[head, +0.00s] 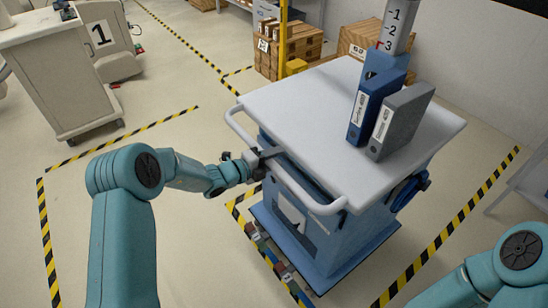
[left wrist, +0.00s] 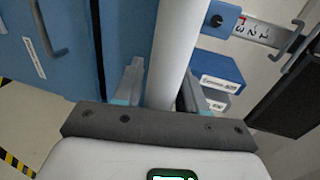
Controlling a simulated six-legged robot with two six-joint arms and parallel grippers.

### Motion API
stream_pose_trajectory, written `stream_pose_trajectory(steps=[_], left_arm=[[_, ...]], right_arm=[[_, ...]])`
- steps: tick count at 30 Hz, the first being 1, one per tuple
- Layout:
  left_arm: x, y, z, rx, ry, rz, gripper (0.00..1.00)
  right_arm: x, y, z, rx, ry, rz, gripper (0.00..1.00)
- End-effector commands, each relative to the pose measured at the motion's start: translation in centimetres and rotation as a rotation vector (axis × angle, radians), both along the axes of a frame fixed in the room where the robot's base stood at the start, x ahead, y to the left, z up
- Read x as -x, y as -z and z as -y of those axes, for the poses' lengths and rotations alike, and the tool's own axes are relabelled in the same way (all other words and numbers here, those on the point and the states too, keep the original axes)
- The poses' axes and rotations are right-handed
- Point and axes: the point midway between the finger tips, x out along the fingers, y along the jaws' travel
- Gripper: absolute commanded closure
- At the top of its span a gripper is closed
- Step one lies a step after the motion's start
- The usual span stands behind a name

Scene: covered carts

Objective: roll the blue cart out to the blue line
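The blue cart (head: 345,235) stands right of centre in the head view, with a pale grey top (head: 300,105) and a white handle bar (head: 290,185) along its near left side. My left gripper (head: 256,163) is at this handle. In the left wrist view the white bar (left wrist: 172,50) runs between the two fingers (left wrist: 160,90), which appear to touch it on both sides. My right arm shows at the lower right of the head view, but its gripper is out of view. I cannot make out a blue line on the floor with certainty.
Blue and grey binders (head: 400,122) stand on the cart top. Yellow-black tape (head: 450,225) marks the floor around the cart. Small coloured blocks (head: 262,250) lie along its near left side. A beige cart (head: 60,85) is at the far left; wooden crates (head: 300,45) are behind. Open floor lies to the left.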

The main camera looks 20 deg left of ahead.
Motion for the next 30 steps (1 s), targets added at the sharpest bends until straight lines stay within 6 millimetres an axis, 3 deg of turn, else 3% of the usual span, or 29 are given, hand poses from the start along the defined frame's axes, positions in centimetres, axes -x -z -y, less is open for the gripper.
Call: stream_pose_trajectory(steps=[1, 3, 22, 23, 24, 30], left_arm=[[0.0, 0.0, 0.0, 0.000, 0.000, 0.000, 0.78], [0.0, 0.0, 0.0, 0.000, 0.000, 0.000, 1.00], [1.5, 0.1, -1.3, -0.001, -0.003, -0.003, 1.00], [1.5, 0.1, -1.3, 0.000, -0.002, -0.003, 0.64], [1.4, 0.1, -1.2, 0.001, -0.002, -0.002, 0.51], [1.4, 0.0, -1.1, 0.000, -0.001, -0.001, 0.48]], right_arm=[[0.0, 0.0, 0.0, 0.000, 0.000, 0.000, 1.00], [0.0, 0.0, 0.0, 0.000, 0.000, 0.000, 1.00], [0.0, -0.1, 0.0, 0.000, 0.000, 0.000, 1.00], [0.0, -0.1, 0.0, 0.000, 0.000, 0.000, 1.00], [0.0, -0.1, 0.0, 0.000, 0.000, 0.000, 1.00], [0.0, -0.1, 0.0, 0.000, 0.000, 0.000, 1.00]])
